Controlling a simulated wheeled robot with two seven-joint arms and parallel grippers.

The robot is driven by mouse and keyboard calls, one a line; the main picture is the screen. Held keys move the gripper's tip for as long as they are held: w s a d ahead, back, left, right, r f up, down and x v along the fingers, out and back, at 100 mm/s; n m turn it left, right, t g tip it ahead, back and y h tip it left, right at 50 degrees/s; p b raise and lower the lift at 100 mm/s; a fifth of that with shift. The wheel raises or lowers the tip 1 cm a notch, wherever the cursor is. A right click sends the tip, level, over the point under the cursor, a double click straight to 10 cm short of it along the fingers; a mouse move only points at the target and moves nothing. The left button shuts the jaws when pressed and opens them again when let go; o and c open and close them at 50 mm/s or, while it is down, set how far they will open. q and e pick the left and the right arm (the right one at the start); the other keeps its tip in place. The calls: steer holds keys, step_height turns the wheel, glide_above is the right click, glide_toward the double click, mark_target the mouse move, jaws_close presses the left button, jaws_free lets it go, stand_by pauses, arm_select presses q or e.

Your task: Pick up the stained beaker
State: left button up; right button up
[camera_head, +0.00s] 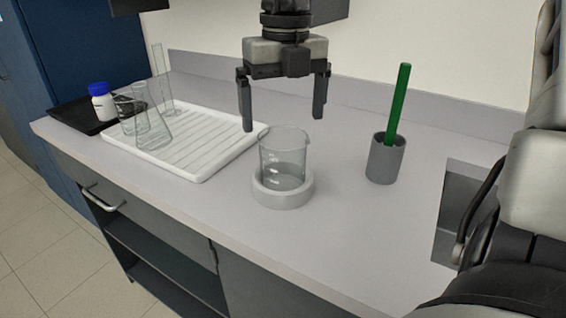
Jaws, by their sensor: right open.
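A clear glass beaker (284,158) stands upright in a round white ring-shaped holder (283,197) on the counter. Its lower part looks greyish; I cannot tell whether this is a stain or contents. My right gripper (283,122) points down, open and empty, with its fingertips at about the height of the beaker's rim in the picture. The fingers appear behind and above the beaker and do not visibly touch it. My left gripper is not in view.
A white ribbed tray (207,150) at left holds clear glassware (150,125). A blue-capped white bottle (102,102) stands on a black tray (75,115). A grey cup (385,160) with a green rod (398,105) is right of the beaker. A sink (452,205) lies at far right.

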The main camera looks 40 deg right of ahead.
mark_target(283, 160)
steer(key=f, duration=1)
steer(key=shift+w, duration=0.2)
steer(key=c, duration=1.1)
